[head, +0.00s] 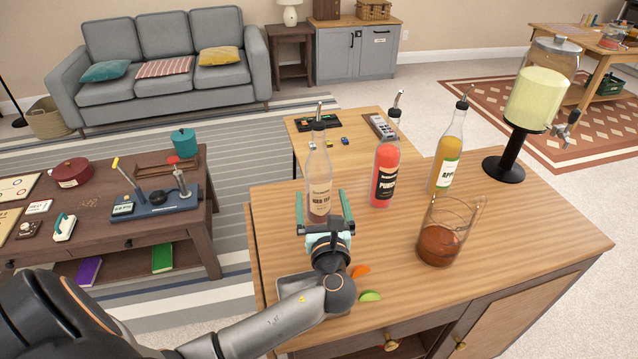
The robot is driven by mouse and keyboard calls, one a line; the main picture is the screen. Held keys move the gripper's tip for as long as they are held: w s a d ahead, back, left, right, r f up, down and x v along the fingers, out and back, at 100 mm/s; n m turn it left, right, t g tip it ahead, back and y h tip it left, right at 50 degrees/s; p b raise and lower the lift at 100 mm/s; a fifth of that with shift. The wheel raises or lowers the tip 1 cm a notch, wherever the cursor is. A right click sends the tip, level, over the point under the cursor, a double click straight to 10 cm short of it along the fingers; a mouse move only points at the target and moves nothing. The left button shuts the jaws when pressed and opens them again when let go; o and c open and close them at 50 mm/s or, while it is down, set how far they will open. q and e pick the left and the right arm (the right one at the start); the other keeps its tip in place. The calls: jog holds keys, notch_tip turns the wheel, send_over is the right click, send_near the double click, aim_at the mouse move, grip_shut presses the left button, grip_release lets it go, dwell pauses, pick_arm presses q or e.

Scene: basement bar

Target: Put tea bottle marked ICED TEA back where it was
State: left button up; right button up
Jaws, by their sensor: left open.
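The ICED TEA bottle (318,170) is clear glass with a dark pourer and a cream label. It stands upright at the left end of a row of bottles on the wooden counter (540,225). My left gripper (323,200) is open, its two green fingers pointing away from me, one on each side of the bottle's lower part. I cannot tell whether the fingers touch the glass. My right gripper is out of view.
A red PUNCH bottle (384,175) and a yellow APPLE bottle (447,150) stand to the right. A glass pitcher (440,238) with brown liquid is in front of them. A drink dispenser (530,100) stands at the far right. Orange and lime slices (370,296) lie near my wrist.

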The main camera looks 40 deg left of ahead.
pick_arm(q)
jog(key=shift+v, duration=1.65)
